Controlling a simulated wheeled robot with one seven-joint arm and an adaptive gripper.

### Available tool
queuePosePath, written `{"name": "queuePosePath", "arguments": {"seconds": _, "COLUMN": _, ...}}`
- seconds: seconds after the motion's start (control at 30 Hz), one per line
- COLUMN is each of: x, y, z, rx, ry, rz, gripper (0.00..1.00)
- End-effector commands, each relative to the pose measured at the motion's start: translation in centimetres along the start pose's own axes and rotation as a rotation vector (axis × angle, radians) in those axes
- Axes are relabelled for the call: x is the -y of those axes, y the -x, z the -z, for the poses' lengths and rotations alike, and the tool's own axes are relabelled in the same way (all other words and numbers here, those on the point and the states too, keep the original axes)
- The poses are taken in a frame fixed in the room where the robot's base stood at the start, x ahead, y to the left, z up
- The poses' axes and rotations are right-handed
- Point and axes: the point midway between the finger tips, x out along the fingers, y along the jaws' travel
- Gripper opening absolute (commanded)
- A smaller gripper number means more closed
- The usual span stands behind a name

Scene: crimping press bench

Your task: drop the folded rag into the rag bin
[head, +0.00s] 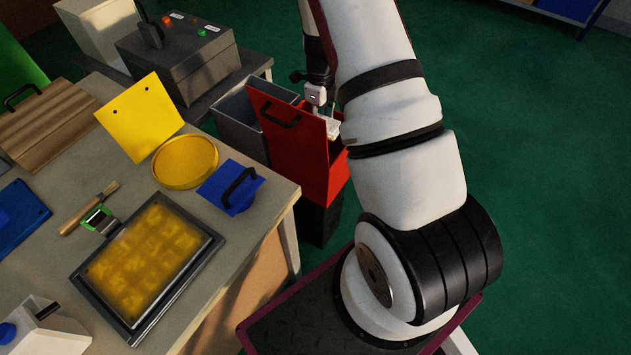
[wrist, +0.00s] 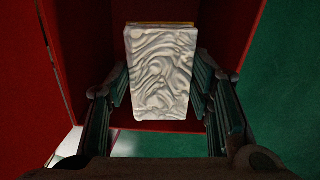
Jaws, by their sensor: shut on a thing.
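The folded rag (wrist: 160,75) is a pale, wrinkled block. In the wrist view it sits between the two fingers of my gripper (wrist: 161,84), which is shut on it. The rag bin (head: 313,171) is red, with a raised red panel carrying a black handle on its left side. In the head view my gripper (head: 331,112) is at the bin's open top, with a pale bit of the rag (head: 333,128) showing there. Red bin walls (wrist: 85,50) surround the rag in the wrist view. The bin's inside is mostly hidden by my arm and the panel.
A grey open bin (head: 240,125) stands left of the red one. The workbench (head: 255,225) holds a yellow round lid (head: 185,161), a blue handled piece (head: 231,187) and a tray of amber pieces (head: 148,262). Green floor (head: 540,150) is clear at right.

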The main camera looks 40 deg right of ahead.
Motion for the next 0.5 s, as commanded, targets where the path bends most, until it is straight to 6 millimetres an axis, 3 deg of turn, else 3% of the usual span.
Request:
{"name": "queuePosePath", "arguments": {"seconds": 0.2, "x": 0.00, "y": -0.03, "z": 0.00, "rx": 0.000, "ry": 0.001, "rz": 0.001, "gripper": 0.25}}
{"name": "queuePosePath", "arguments": {"seconds": 0.23, "x": 0.00, "y": -0.03, "z": 0.00, "rx": 0.000, "ry": 0.001, "rz": 0.001, "gripper": 0.50}}
{"name": "queuePosePath", "arguments": {"seconds": 0.33, "x": 0.00, "y": -0.02, "z": 0.00, "rx": 0.000, "ry": 0.001, "rz": 0.001, "gripper": 0.71}}
{"name": "queuePosePath", "arguments": {"seconds": 0.5, "x": 0.00, "y": -0.01, "z": 0.00, "rx": 0.000, "ry": 0.001, "rz": 0.001, "gripper": 0.71}}
